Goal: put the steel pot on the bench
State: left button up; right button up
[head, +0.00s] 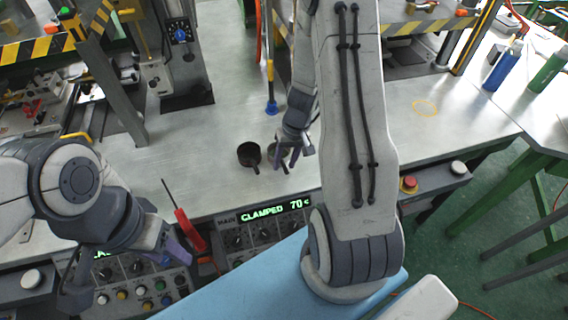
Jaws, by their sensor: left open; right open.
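A small dark pot (249,155) with a short handle stands on the grey bench (215,125) near its front edge. Just right of it, a second small round thing (272,147) shows partly behind my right gripper (285,162); I cannot tell which of the two is the steel pot. My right gripper points down at the bench, open, with its fingers at this second thing; contact cannot be made out. My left gripper (172,252) is open over the control panel at the lower left, close to a red-handled tool.
The red-handled tool (188,232) leans at the bench's front edge. Clamping machines with striped bars (40,47) stand behind. A yellow ring (425,107) marks clear bench at the right. Blue (503,68) and green (547,73) bottles stand far right.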

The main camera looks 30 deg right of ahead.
notch_tip(320, 180, up, 10)
jog(key=d, duration=0.2)
jog(key=s+a+r+n, duration=0.2)
jog(key=s+a+r, duration=0.1)
jog(key=a, duration=0.4)
jog(key=s+a+r+n, duration=0.2)
jog(key=s+a, duration=0.3)
jog(key=a, duration=0.3)
jog(key=s+a+r+n+h, duration=0.1)
jog(key=s+a+r+n, duration=0.2)
jog(key=a, duration=0.5)
jog(key=shift+s+a+r+n+g, duration=0.2)
jog(key=shift+s+r+n+g, duration=0.15)
jog(key=shift+s+n, duration=0.3)
jog(key=s, duration=0.2)
jog(key=s+a+n, duration=0.1)
jog(key=s+a+r+n, duration=0.1)
jog(key=s, duration=0.1)
jog(key=shift+s+n, duration=0.25)
jog(key=shift+s, duration=0.1)
jog(key=shift+c, duration=1.1)
